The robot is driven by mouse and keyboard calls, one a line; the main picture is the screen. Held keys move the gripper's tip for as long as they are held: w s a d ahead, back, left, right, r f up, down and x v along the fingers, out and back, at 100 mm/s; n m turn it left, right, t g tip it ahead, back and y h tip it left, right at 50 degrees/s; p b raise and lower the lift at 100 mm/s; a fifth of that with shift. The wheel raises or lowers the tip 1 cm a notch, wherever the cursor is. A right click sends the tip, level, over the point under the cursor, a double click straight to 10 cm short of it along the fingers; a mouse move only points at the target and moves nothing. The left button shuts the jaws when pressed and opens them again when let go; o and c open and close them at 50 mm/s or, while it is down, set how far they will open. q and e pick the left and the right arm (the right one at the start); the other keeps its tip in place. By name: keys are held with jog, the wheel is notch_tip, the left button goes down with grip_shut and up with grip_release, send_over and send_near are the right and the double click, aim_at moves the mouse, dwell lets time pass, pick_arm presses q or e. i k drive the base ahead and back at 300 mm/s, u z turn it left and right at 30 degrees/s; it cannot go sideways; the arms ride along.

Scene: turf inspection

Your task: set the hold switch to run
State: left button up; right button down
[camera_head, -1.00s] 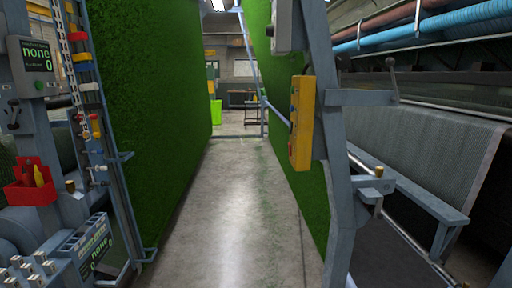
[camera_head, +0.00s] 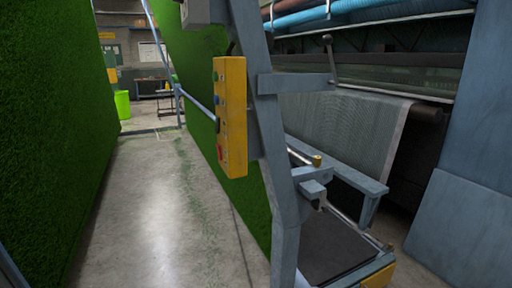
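A yellow control box (camera_head: 232,115) is mounted on the blue-grey frame post, right of the aisle. Its left face carries several small buttons or switches, with green, blue and red among them. A lever with a round knob (camera_head: 328,42) stands on a bracket that reaches right from the post. I cannot tell which of these is the hold switch, and no label can be read. Neither of my grippers is in view.
The concrete aisle (camera_head: 165,215) is clear between the green turf wall (camera_head: 50,120) and the post (camera_head: 260,130). A green bin (camera_head: 122,104) and a small table (camera_head: 165,98) stand at the far end. A machine with a grey mesh sheet (camera_head: 335,125) fills the right, beside a blue-grey panel (camera_head: 465,200).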

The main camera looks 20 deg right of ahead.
aim_at(219, 151)
jog(key=z, duration=0.1)
jog(key=i, duration=0.15)
jog(key=z, duration=0.45)
jog(key=k, duration=0.8)
jog(key=z, duration=0.65)
jog(key=k, duration=0.55)
jog(key=u, duration=0.45)
jog(key=i, duration=0.55)
jog(key=u, duration=0.8)
jog(key=i, duration=0.75)
jog(key=z, duration=0.7)
jog(key=i, duration=0.8)
jog(key=z, duration=0.95)
